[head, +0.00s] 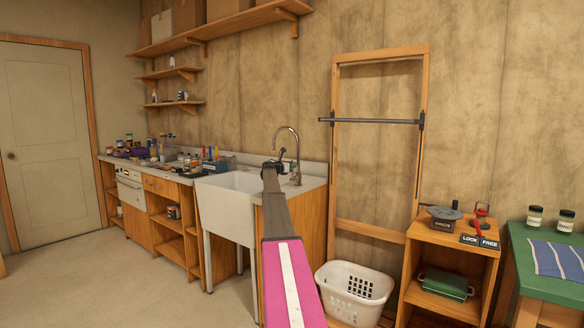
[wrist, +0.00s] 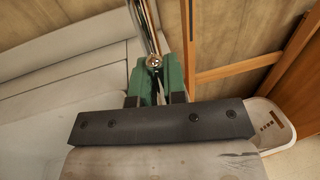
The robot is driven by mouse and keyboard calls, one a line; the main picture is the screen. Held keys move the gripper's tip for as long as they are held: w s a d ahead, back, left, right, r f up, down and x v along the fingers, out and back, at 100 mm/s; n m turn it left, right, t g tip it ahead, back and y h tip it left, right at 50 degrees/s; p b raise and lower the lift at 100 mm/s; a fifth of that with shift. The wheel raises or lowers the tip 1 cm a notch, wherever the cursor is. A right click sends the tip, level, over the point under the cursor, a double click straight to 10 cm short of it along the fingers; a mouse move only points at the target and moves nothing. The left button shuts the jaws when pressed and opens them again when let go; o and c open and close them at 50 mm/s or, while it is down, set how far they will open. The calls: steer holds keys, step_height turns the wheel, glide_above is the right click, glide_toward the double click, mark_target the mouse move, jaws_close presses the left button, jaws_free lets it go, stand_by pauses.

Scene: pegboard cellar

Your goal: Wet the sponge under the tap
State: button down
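The chrome tap (head: 290,140) with its curved spout stands at the right of the white sink (head: 224,212). My gripper (head: 273,164) is at the end of my pink arm, in front of the tap and over the sink's right side. In the wrist view my gripper's two green fingertips (wrist: 158,84) stand close together, with a chrome rod and a round knob of the tap (wrist: 153,61) at their tips. I cannot tell whether they touch it or grip it. No sponge can be made out; the sink's inside is mostly hidden by its front wall.
A counter (head: 150,168) crowded with bottles and jars runs left of the sink. A white laundry basket (head: 352,290) and a small wooden cabinet (head: 456,240) stand to the right, before a green table (head: 548,285). The floor at left is clear.

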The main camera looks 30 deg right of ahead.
steer(key=shift+w+a+n, duration=0.25)
steer(key=shift+w+n, duration=0.3)
steer(key=shift+n, duration=0.15)
steer(key=c, duration=1.2)
jaws_free()
steer(key=a, duration=0.3)
steer(key=s+a, duration=0.1)
steer(key=a, duration=0.3)
steer(key=s+a, duration=0.1)
steer(key=a, duration=0.2)
steer(key=shift+s+a+f, duration=0.1)
steer(key=shift+a+f, duration=0.1)
steer(key=shift+a, duration=0.1)
